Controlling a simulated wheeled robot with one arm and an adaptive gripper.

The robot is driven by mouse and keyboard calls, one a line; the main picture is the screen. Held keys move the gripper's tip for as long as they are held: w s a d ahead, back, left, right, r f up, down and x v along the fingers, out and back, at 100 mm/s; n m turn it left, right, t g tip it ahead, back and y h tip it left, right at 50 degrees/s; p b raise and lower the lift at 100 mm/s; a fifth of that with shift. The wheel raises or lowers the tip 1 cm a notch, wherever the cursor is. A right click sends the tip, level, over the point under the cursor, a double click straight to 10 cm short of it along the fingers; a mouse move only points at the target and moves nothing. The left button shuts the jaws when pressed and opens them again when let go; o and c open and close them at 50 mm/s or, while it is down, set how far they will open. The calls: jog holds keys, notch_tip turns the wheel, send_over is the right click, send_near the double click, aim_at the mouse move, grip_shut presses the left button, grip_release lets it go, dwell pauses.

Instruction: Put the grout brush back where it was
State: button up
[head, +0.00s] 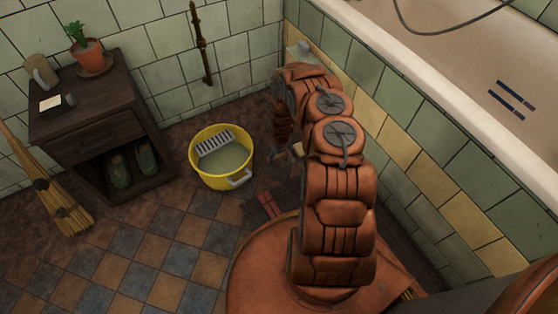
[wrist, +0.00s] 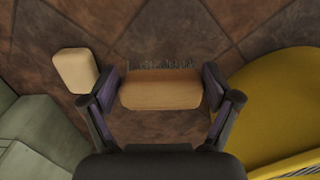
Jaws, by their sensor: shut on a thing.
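The grout brush (wrist: 158,92) has a tan wooden back, with thin dark bristles showing along its far edge in the wrist view. My gripper (wrist: 160,86) is shut on it, one finger at each end. Brown floor tiles lie beneath; I cannot tell whether the brush touches them. In the head view my arm hides most of the gripper and the brush, just right of the yellow bucket. The brush's former place is not evident from these frames.
The yellow bucket (head: 207,180) holds greyish water and a ribbed grey grate (head: 215,141); its side (wrist: 272,98) is close right in the wrist view. A pale block (wrist: 75,70) lies left of the brush. A tiled wall and bathtub (head: 470,70) bound the right.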

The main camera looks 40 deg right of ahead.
aim_at(279, 159)
jog(key=shift+w+d+f, duration=0.1)
jog(key=shift+w+d, duration=0.2)
jog(key=shift+w, duration=0.55)
jog(key=shift+w+f+b, duration=0.15)
jog(key=shift+f+b, duration=0.9)
jog(key=shift+f, duration=0.65)
jog(key=shift+f, duration=0.25)
jog(key=o, duration=1)
jog(key=shift+r, duration=0.15)
